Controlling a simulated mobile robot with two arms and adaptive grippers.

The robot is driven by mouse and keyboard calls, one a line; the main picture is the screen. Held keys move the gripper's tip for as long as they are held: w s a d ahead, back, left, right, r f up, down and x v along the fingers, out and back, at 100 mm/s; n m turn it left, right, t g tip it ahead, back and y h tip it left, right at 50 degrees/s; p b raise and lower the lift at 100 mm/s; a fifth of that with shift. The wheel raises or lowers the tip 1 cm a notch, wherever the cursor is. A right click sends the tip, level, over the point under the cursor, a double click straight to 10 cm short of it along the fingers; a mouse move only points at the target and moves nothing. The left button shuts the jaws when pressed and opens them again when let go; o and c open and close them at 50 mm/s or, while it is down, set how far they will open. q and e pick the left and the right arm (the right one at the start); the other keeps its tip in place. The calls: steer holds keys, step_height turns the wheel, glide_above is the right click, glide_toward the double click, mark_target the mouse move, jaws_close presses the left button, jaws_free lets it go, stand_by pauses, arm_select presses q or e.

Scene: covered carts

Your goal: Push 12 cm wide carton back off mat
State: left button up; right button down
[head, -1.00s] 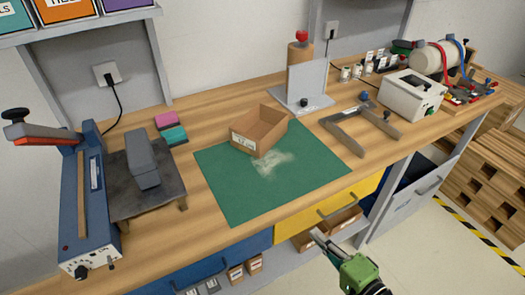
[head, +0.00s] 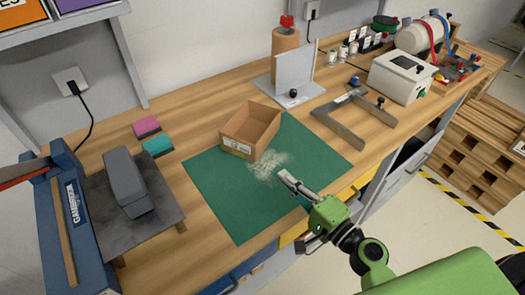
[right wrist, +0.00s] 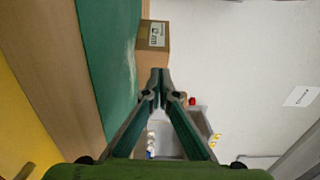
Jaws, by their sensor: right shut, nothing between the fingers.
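The open-topped brown carton (head: 252,132) with a white label stands on the back part of the green mat (head: 230,200), its far side near the mat's back edge. A pale dusty patch lies on the mat in front of it. My right gripper (head: 282,176) is shut and empty, above the mat's front right part, in front of the carton and apart from it. The right wrist view shows the shut fingertips (right wrist: 160,73) just short of the carton's labelled face (right wrist: 153,36). The label's text is too small to read surely. My left gripper is not in view.
A grey upright plate on a base (head: 296,80) stands behind the carton to the right. A grey U-shaped frame (head: 350,118) lies right of the mat. Pink and teal blocks (head: 157,147) and a blue press (head: 70,220) are at left. Bare bench lies behind the carton.

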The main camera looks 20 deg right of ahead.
mark_target(230, 126)
steer(key=p+x, duration=0.3)
steer(key=x, duration=0.6)
steer(key=shift+w+a+f, duration=0.1)
steer(key=shift+w, duration=0.3)
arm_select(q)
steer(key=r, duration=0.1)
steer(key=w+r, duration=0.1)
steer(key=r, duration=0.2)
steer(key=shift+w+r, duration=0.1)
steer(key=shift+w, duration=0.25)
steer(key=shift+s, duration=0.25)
arm_select(e)
steer(key=shift+w+a, duration=0.1)
steer(key=shift+w, duration=0.15)
steer(key=b+x, duration=0.3)
steer(key=x, duration=0.9)
steer(key=shift+w+a, duration=0.1)
steer(key=shift+w, duration=0.25)
steer(key=shift+w+a, duration=0.1)
steer(key=shift+w, duration=0.15)
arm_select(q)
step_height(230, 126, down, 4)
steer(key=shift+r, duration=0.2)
arm_select(e)
steer(key=shift+s, duration=0.1)
